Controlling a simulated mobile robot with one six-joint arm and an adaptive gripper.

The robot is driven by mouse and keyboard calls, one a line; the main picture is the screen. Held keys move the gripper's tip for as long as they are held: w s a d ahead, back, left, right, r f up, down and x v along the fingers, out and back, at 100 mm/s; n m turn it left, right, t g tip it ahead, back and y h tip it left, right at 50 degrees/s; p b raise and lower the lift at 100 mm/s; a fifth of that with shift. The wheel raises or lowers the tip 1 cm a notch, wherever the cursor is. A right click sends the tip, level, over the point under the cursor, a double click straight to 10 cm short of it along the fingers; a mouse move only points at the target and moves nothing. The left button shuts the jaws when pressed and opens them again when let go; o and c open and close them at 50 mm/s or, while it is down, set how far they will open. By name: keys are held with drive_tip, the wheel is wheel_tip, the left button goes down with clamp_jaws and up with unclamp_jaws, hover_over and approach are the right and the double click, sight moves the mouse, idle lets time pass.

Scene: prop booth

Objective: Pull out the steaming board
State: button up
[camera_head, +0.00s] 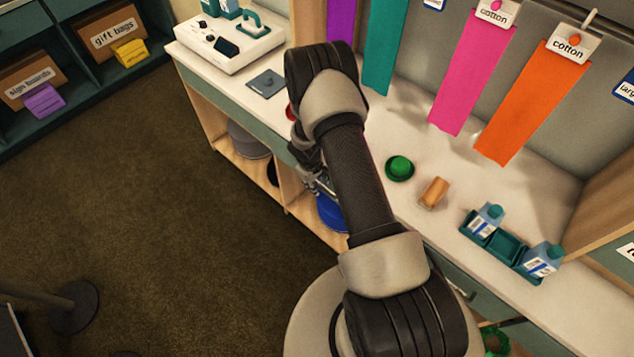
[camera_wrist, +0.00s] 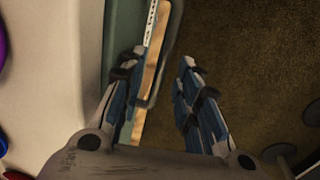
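I cannot clearly pick out the steaming board. A teal front panel (camera_head: 238,116) runs under the white counter top in the head view, and a dark green panel (camera_wrist: 121,28) shows beyond my fingers in the wrist view. A grey-green bar (camera_wrist: 169,52), which looks like a handle, stands along a pale wooden edge (camera_wrist: 155,60) there. My gripper (camera_wrist: 161,68) is open, its blue-and-black fingers spread with the bar and wooden edge seen between them. I cannot tell whether they touch. In the head view, my gripper (camera_head: 318,183) is at the counter's front, partly hidden by my arm.
The white counter (camera_head: 420,165) holds a green round item (camera_head: 399,167), an orange-brown roll (camera_head: 434,193) and a teal carton tray (camera_head: 504,246). Ribbons hang behind. Open shelves lie below, with a blue round item (camera_head: 331,214). Carpet (camera_head: 150,200) at left is mostly clear.

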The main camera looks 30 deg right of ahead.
clamp_jaws()
idle(0.7)
